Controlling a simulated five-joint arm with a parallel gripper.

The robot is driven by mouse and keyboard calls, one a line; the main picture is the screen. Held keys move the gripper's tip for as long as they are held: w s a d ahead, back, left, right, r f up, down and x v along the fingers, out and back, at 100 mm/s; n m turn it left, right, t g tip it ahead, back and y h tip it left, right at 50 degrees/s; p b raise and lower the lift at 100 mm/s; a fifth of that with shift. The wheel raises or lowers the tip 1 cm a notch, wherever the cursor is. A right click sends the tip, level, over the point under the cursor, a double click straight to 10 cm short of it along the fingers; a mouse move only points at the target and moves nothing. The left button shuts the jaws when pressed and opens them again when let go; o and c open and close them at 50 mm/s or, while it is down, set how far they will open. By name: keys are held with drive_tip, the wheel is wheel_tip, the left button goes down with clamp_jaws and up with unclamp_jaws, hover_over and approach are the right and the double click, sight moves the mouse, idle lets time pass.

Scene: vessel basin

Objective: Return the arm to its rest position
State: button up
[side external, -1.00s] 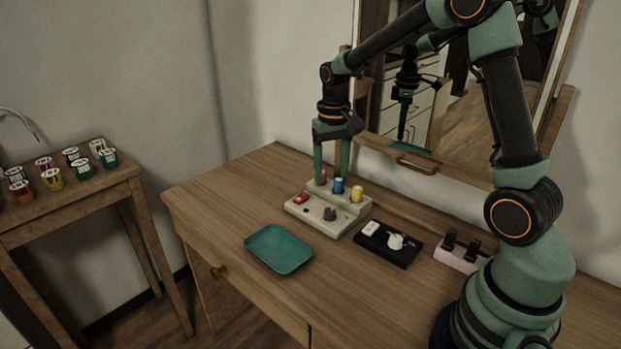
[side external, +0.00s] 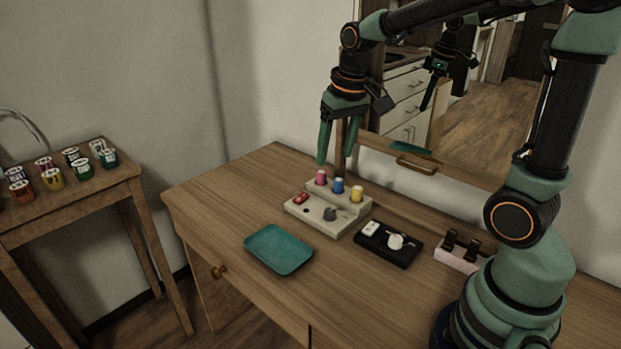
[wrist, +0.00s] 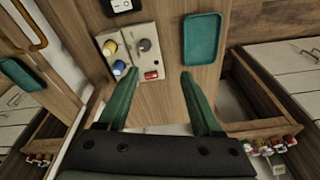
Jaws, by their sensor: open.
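My gripper (side external: 333,152) is open, with nothing between its two green fingers. In the side external view it hangs above the back of the beige stepped block (side external: 318,220), apart from it. The block carries a pink knob (side external: 321,178), a blue knob (side external: 338,186), a yellow knob (side external: 357,194), a grey knob (side external: 330,213) and a red piece (side external: 301,198). In the wrist view my gripper's fingers (wrist: 158,82) point down with the block (wrist: 131,48) beyond their tips.
A teal tray (side external: 279,249) lies in front of the block. A black box (side external: 388,244) with a white switch and a pinkish stand (side external: 459,257) are to the right. A mirror (side external: 480,100) stands behind. Several small cups sit on a side table (side external: 118,176) at left.

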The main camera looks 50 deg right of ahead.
drive_tip(key=s+a+r+n+t, duration=0.3)
drive_tip(key=s+a, duration=0.2)
drive_tip(key=s, duration=0.3)
drive_tip(key=shift+s+a, duration=0.15)
drive_tip(key=shift+s, duration=0.15)
